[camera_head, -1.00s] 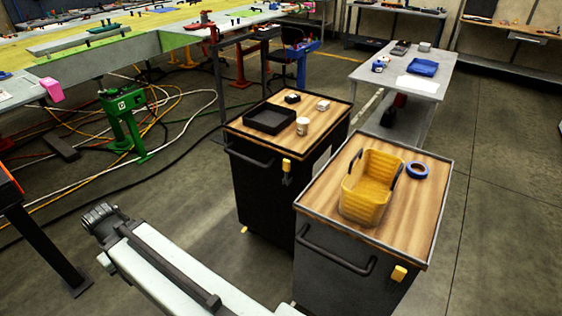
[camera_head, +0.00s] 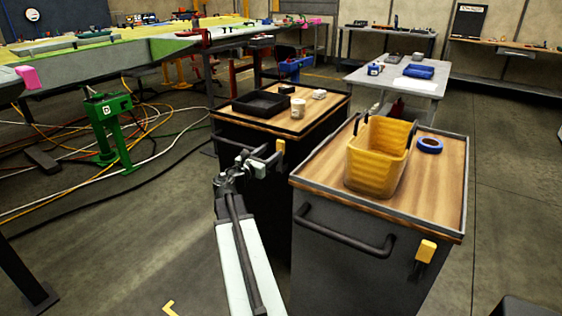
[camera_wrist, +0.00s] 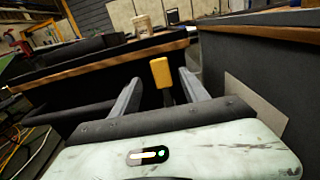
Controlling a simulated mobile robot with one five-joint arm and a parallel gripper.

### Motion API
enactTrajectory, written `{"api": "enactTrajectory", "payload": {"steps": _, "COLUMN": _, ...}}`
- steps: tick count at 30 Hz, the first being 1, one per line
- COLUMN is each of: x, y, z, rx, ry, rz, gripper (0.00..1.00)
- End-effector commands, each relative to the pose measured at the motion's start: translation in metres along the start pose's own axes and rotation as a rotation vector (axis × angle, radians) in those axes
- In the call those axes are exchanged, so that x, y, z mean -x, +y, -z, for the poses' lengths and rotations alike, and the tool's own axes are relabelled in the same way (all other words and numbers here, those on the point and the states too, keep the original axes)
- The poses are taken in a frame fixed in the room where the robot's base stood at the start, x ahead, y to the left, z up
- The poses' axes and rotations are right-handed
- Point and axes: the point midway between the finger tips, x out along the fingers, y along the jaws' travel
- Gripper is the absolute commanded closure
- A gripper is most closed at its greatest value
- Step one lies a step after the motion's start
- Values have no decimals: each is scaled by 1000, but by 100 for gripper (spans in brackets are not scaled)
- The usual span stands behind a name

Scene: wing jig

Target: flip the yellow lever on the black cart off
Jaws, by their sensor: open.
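The black cart (camera_head: 232,136) stands left of the grey cart, with a wooden top. Its yellow lever (camera_head: 280,147) points up at the right end of its front face. My gripper (camera_head: 268,159) is in front of the cart, close to the lever. In the wrist view, the yellow lever (camera_wrist: 161,72) stands upright between the two spread fingers of my gripper (camera_wrist: 159,78). A gap shows on each side of it. I cannot tell whether the lever is within the fingers' depth or just beyond them.
The grey cart (camera_head: 350,250) stands close on the right, with its own yellow lever (camera_head: 426,251), a yellow bin (camera_head: 378,160) and blue tape (camera_head: 430,145) on top. A black tray (camera_head: 262,104) and white cup (camera_head: 298,108) sit on the black cart.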

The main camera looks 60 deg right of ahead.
Motion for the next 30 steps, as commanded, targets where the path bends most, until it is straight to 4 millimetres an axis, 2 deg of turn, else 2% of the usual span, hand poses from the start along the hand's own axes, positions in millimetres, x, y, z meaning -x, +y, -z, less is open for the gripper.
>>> {"api": "enactTrajectory", "payload": {"steps": 5, "x": -4, "y": 0, "z": -3, "rx": 14, "ry": -7, "rz": 0, "gripper": 47}}
{"api": "enactTrajectory", "payload": {"steps": 8, "x": -13, "y": 0, "z": -3, "rx": 13, "ry": -6, "rz": 2, "gripper": 47}}
{"api": "enactTrajectory", "payload": {"steps": 19, "x": -75, "y": 0, "z": -3, "rx": 9, "ry": -6, "rz": 3, "gripper": 47}}
{"api": "enactTrajectory", "payload": {"steps": 27, "x": -79, "y": -2, "z": -3, "rx": 9, "ry": -6, "rz": 1, "gripper": 47}}
{"api": "enactTrajectory", "payload": {"steps": 28, "x": -79, "y": -2, "z": -3, "rx": 9, "ry": -6, "rz": 1, "gripper": 53}}
{"api": "enactTrajectory", "payload": {"steps": 30, "x": -79, "y": -2, "z": -3, "rx": 9, "ry": -6, "rz": 2, "gripper": 72}}
